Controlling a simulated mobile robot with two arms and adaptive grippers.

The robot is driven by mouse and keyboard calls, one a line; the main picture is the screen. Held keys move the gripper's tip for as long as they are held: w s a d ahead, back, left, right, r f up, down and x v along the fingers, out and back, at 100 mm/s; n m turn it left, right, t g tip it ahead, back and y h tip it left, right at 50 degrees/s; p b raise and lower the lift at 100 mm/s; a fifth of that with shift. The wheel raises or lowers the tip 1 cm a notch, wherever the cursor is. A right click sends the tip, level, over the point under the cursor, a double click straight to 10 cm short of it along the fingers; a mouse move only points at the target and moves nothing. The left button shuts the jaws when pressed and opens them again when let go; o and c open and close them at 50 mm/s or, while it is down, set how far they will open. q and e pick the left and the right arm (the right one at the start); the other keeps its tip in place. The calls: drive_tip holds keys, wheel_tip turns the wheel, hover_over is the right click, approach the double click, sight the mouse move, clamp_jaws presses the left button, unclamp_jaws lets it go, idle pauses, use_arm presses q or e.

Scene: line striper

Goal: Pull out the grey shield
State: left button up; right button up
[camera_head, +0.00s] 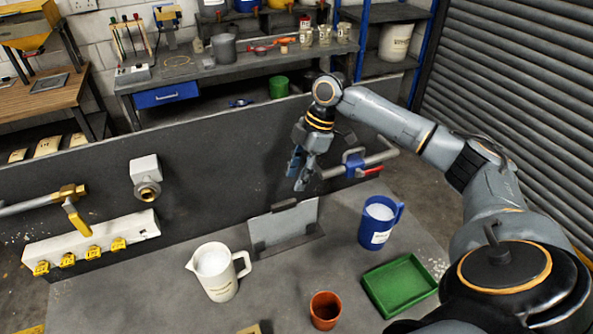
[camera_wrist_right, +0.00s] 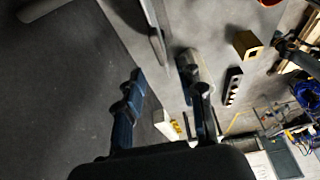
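The grey shield (camera_head: 284,226) is a light grey plate with a small dark grip on its top edge. It stands on the bench close to the dark upright panel, between the white jug and the blue jug. My right gripper (camera_head: 299,170) is above and slightly right of the shield, apart from it and near the panel. In the right wrist view its two fingers (camera_wrist_right: 166,105) are spread with nothing between them. A thin grey edge ahead of the fingers there may be the shield; I cannot tell. My left gripper is in neither view.
A white jug (camera_head: 216,271), blue jug (camera_head: 377,222), orange-brown cup (camera_head: 325,310) and green tray (camera_head: 400,285) stand on the bench. A pipe with a red-handled valve (camera_head: 355,166) is right of my right gripper. Yellow-handled valve (camera_head: 76,214) at left.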

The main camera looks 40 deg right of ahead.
sight(285, 202)
drive_tip(key=b+x, duration=0.3)
drive_tip(key=shift+w+f, duration=0.1)
drive_tip(key=shift+f, duration=0.25)
drive_tip(key=shift+b+x, duration=0.85)
drive_tip(key=shift+b, duration=0.15)
drive_tip(key=shift+x, duration=1.1)
drive_tip(key=shift+a+f, duration=0.25)
drive_tip(key=shift+f, duration=0.05)
drive_tip(key=shift+w+a+f, duration=0.1)
drive_tip(key=shift+w+f, duration=0.05)
drive_tip(key=shift+f, duration=0.15)
use_arm(q)
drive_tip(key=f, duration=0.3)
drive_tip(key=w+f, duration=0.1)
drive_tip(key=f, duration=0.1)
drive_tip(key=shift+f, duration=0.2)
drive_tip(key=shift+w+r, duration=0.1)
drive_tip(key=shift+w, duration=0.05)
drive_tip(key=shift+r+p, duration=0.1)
drive_tip(key=shift+p, duration=0.2)
use_arm(e)
drive_tip(key=shift+r, duration=0.1)
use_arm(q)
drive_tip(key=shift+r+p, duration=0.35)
